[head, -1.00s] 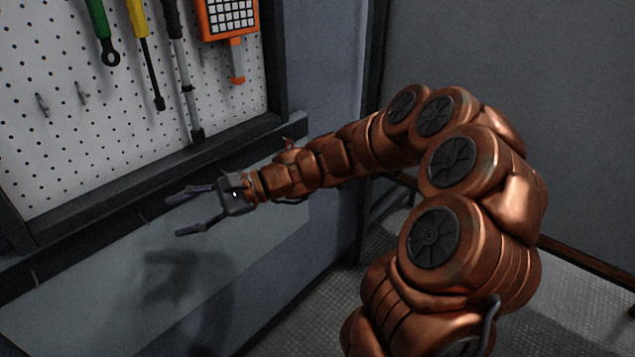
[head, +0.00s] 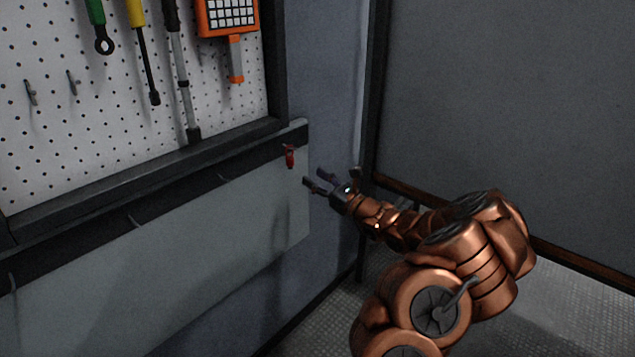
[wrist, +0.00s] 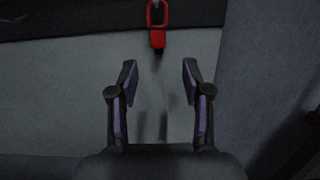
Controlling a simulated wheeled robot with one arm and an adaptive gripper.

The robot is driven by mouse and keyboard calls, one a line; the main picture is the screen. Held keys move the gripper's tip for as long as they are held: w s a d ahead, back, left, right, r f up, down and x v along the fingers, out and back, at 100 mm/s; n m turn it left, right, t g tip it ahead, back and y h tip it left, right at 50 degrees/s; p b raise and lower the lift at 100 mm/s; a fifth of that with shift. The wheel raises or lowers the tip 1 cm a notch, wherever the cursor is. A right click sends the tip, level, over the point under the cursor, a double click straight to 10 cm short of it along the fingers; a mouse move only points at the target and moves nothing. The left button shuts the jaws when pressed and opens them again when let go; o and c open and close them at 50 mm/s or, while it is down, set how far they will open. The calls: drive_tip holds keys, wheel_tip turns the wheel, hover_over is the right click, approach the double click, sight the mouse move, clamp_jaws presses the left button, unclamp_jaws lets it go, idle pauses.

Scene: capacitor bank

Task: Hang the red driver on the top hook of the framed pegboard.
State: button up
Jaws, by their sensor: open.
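A small red object (head: 290,156) hangs from the dark rail below the pegboard, near the rail's right end. In the wrist view it (wrist: 157,38) has a looped top and a short hanging body; I cannot tell for sure that it is the red driver. My gripper (head: 331,179) is open and empty, below and right of the red object and apart from it. In the wrist view the red object is just beyond the open fingertips (wrist: 160,67), centred between them. The framed pegboard (head: 60,150) is at upper left, with two bare hooks (head: 71,83) low on it; its top is out of view.
A green tool (head: 97,22), a yellow-handled tool (head: 139,45), a long grey bar (head: 182,80) and an orange keypad device (head: 230,25) hang on the pegboard. The dark rail (head: 180,190) has bare hooks further left. The grey wall (head: 500,90) bounds the right side.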

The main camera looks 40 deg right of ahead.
sight(293, 160)
drive_tip(key=shift+p+x, duration=0.5)
drive_tip(key=shift+x, duration=4.3)
drive_tip(key=shift+a+r, duration=0.1)
clamp_jaws()
drive_tip(key=shift+s+r, duration=0.1)
drive_tip(key=shift+s+r, duration=0.1)
drive_tip(key=shift+r, duration=0.15)
drive_tip(key=shift+s+r, duration=0.15)
